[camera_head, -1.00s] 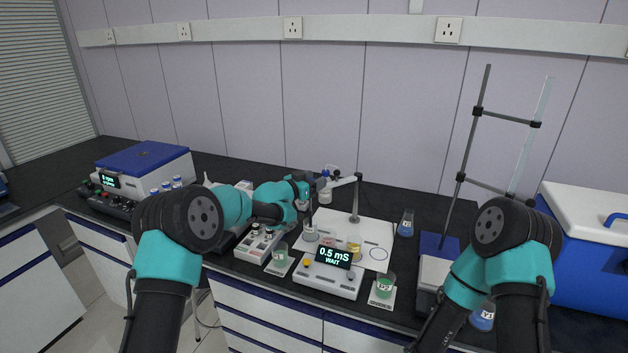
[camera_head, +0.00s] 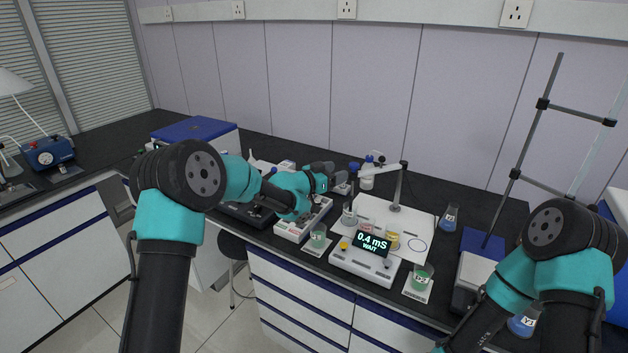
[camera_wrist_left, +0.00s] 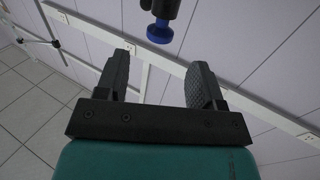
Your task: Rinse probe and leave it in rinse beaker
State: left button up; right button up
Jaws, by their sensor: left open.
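The slim probe (camera_head: 354,193) stands nearly upright, with its lower end in the clear rinse beaker (camera_head: 349,217) behind the meter. The meter (camera_head: 366,263) reads 0.4 mS and WAIT. My left gripper (camera_head: 338,178) is just left of the probe's top, open and apparently empty. In the left wrist view its jaws (camera_wrist_left: 160,85) are spread with a clear gap between them. A dark part with a blue end (camera_wrist_left: 160,32) shows beyond the gap, probably the probe's top. My right gripper is out of view.
A beaker of green liquid marked Y2 (camera_head: 421,278) stands right of the meter, and another green beaker (camera_head: 318,236) left of it. A stand with an arm (camera_head: 397,190) rises from a white board (camera_head: 424,222). A blue-liquid flask (camera_head: 449,219) stands to the right.

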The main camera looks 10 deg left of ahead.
pick_arm(q)
jog(key=v, duration=0.8)
